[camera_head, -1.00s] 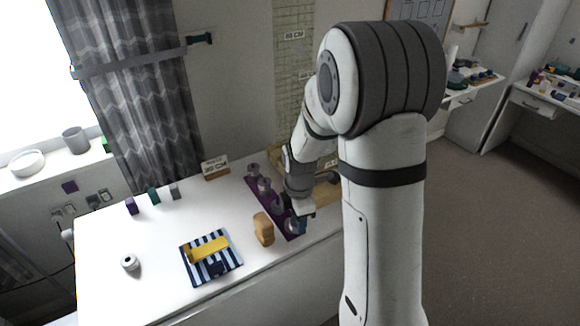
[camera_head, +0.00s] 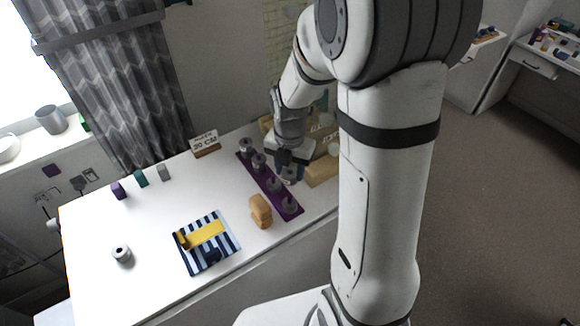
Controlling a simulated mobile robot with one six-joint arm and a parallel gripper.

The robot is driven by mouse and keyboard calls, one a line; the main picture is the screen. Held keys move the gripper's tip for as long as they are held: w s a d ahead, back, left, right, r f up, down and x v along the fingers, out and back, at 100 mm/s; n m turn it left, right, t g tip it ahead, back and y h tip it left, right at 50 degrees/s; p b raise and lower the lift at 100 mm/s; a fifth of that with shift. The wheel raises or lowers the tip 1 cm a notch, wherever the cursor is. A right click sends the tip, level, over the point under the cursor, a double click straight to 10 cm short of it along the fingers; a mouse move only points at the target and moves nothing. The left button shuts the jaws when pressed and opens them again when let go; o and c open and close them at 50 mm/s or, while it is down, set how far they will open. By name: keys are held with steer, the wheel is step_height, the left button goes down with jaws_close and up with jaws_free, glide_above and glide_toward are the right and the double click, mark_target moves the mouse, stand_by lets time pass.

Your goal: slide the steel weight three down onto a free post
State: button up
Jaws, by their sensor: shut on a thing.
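A purple strip (camera_head: 243,159) with a row of upright posts stands near the table's right side. Several grey steel pieces sit along it, including one at the far end (camera_head: 246,147) and one at the near end (camera_head: 290,204). At this size I cannot tell which posts are bare. My gripper (camera_head: 291,172) points down over the strip's right edge. It is shut on a small grey piece (camera_head: 290,179), seemingly a steel weight, mostly hidden by the fingers. Another grey steel weight (camera_head: 122,255) with a dark centre stands alone at the table's left. No numbers are readable.
A tan wooden piece (camera_head: 260,211) stands close left of the strip. A striped cloth (camera_head: 222,259) with a yellow item lies left of it. Small blocks (camera_head: 141,178) and a sign (camera_head: 205,144) are at the back. The white table (camera_head: 150,220) is clear between these.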

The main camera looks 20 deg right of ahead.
steer(key=shift+f, duration=0.1)
steer(key=b, duration=0.5)
glide_above(290, 195)
steer(key=shift+f, duration=2.8)
steer(key=shift+f, duration=2.45)
steer(key=o, duration=1)
steer(key=shift+r, duration=3.85)
steer(key=shift+r, duration=0.1)
